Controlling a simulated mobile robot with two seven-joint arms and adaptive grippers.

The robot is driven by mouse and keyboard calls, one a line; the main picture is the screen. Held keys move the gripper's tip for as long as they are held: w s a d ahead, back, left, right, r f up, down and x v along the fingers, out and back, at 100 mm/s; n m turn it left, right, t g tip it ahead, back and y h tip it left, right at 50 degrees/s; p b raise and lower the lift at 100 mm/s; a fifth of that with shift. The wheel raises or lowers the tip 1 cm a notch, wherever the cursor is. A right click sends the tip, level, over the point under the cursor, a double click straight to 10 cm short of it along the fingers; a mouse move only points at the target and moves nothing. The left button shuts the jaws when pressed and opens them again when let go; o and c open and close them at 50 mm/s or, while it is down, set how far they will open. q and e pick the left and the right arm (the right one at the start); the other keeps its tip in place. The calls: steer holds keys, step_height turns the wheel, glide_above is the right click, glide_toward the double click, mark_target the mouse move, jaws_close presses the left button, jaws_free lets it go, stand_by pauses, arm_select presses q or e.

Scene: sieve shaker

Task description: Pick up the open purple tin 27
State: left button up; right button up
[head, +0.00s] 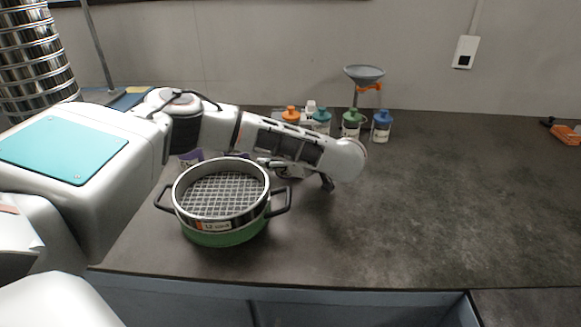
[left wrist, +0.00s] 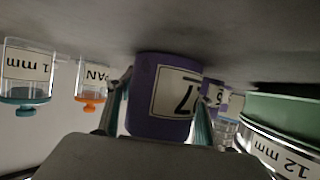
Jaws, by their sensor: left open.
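The purple tin 27 (left wrist: 163,90) fills the middle of the left wrist view, which shows it upside down. Its white label shows a 7; the rest of the number is cut off by the curve. My left gripper (left wrist: 160,112) is open, with one finger on each side of the tin and the tin between them. Whether the fingers touch it I cannot tell. In the head view my left arm reaches across behind the sieve pot and hides most of the gripper and tin. My right gripper is not in view.
A green pot with a sieve (head: 222,193) stands close to the gripper. Other purple tins (left wrist: 233,103) stand beyond tin 27. Several capped jars, including a blue-capped one (head: 382,127), and a funnel (head: 364,75) stand at the back.

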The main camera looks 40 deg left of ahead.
arm_select(q)
steer(key=shift+r, duration=0.2)
steer(key=c, duration=1.2)
steer(key=shift+f, duration=0.1)
steer(key=shift+c, duration=0.3)
